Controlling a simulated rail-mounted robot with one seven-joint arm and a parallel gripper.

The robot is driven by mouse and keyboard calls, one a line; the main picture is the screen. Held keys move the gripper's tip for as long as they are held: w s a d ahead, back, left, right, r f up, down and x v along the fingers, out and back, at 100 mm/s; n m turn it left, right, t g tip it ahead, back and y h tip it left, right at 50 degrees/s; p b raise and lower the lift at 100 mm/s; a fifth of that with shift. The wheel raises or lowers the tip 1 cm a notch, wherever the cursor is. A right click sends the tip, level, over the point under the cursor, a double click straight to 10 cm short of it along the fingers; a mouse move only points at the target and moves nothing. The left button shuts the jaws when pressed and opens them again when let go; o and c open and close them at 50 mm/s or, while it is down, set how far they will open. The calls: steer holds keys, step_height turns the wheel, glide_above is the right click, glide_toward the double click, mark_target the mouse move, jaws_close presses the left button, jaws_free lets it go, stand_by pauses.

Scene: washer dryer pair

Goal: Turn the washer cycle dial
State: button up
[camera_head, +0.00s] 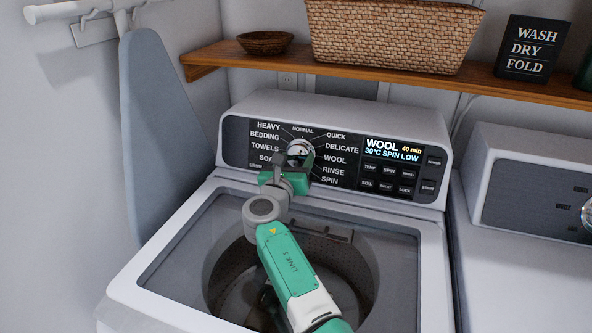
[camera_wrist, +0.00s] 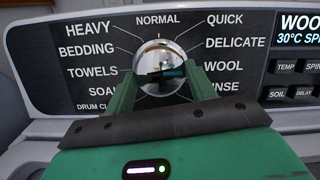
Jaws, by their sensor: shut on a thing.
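The washer (camera_head: 420,235) is a white top-loader with a dark control panel (camera_head: 237,143). Its round chrome cycle dial (camera_head: 299,148) sits among printed cycle names, and shows closer in the wrist view (camera_wrist: 160,50). The washer display (camera_head: 392,149) reads WOOL, 40 min, 30°C SPIN LOW. My green gripper (camera_head: 293,164) reaches the panel from the front. In the wrist view its two fingers (camera_wrist: 160,82) are at the lower part of the dial, shut on it. The fingertips and the dial's lower part are partly hidden, and I cannot make out the dial's pointer.
My arm passes over the washer's lid and drum (camera_head: 340,265). A wooden shelf (camera_head: 400,71) above holds a wicker basket (camera_head: 390,35), a bowl (camera_head: 265,42) and a sign (camera_head: 531,48). An ironing board (camera_head: 160,130) stands left; the dryer (camera_head: 530,270) stands right.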

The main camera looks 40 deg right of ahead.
steer(key=m+g+b, duration=0.1)
steer(key=m+b, duration=0.1)
steer(key=m, duration=0.1)
steer(key=m+g+b, duration=0.1)
steer(key=m+b, duration=0.1)
steer(key=shift+w+a+f+m+h+b, duration=0.1)
steer(key=shift+w+f+m+h+b, duration=0.05)
steer(key=shift+m+h+b, duration=0.25)
steer(key=shift+m+b, duration=0.55)
steer(key=shift+m, duration=0.15)
steer(key=shift+r+g, duration=0.25)
steer(key=shift+g, duration=0.15)
steer(key=o, duration=1)
